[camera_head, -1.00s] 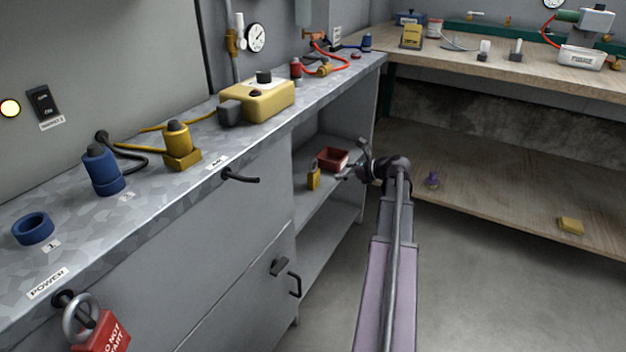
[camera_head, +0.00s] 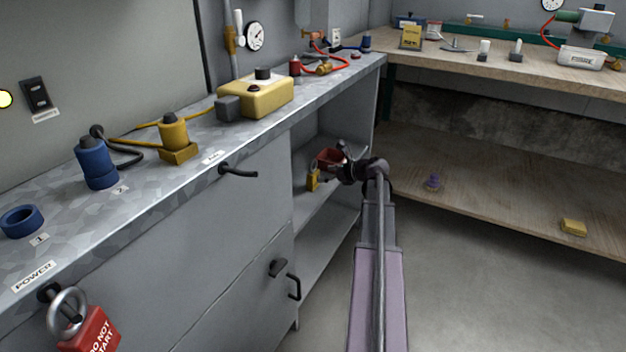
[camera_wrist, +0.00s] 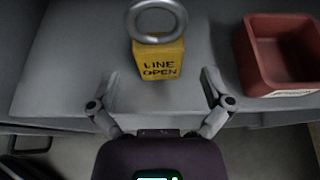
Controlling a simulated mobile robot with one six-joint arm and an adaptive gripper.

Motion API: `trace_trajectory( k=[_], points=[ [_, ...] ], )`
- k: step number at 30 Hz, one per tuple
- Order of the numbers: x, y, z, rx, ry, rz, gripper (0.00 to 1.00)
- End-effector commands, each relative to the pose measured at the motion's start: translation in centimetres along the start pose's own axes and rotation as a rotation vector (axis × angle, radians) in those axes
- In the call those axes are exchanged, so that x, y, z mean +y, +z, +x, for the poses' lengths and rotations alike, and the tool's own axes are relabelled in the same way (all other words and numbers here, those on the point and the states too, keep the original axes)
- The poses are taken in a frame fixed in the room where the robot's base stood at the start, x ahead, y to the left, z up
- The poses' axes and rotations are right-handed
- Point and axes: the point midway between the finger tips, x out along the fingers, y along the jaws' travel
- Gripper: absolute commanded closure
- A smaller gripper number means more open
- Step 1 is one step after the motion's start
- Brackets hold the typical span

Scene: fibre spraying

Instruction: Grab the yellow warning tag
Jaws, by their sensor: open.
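The yellow warning tag (camera_wrist: 158,62) is a padlock-shaped block marked "LINE OPEN" with a grey ring on top. It stands on the shelf inside the grey cabinet, and in the head view its yellow body (camera_head: 313,181) shows left of my gripper. My gripper (camera_wrist: 159,82) is open in the wrist view, its two fingers spread wide. The tag lies ahead of the fingers, between their lines and near the middle, apparently untouched. In the head view my gripper (camera_head: 328,167) reaches into the shelf opening and partly covers the red bin.
A red open bin (camera_wrist: 285,88) stands on the shelf right of the tag. The grey shelf (camera_wrist: 65,85) is clear left of the tag. The metal worktop (camera_head: 130,208) is above, with a black door handle (camera_head: 238,172) in front. A wooden bench (camera_head: 480,60) stands at the right.

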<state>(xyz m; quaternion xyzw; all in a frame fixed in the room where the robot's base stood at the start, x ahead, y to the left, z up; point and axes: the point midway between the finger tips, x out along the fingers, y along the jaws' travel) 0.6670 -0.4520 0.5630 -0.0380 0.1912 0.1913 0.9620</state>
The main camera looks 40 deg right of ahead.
Motion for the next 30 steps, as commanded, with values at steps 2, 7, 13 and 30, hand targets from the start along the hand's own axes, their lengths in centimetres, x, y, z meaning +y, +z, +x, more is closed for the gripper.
trace_trajectory(
  k=[2,7,13,30],
  points=[
    [0.0,-0.1,0.7,0.0,0.001,-0.001,0.0],
    [0.1,-0.3,2.6,0.0,0.001,-0.001,0.0],
    [0.1,-0.2,4.5,0.0,0.0,0.0,0.0],
    [0.2,-0.1,4.9,0.0,0.0,0.0,0.0]
  ],
)
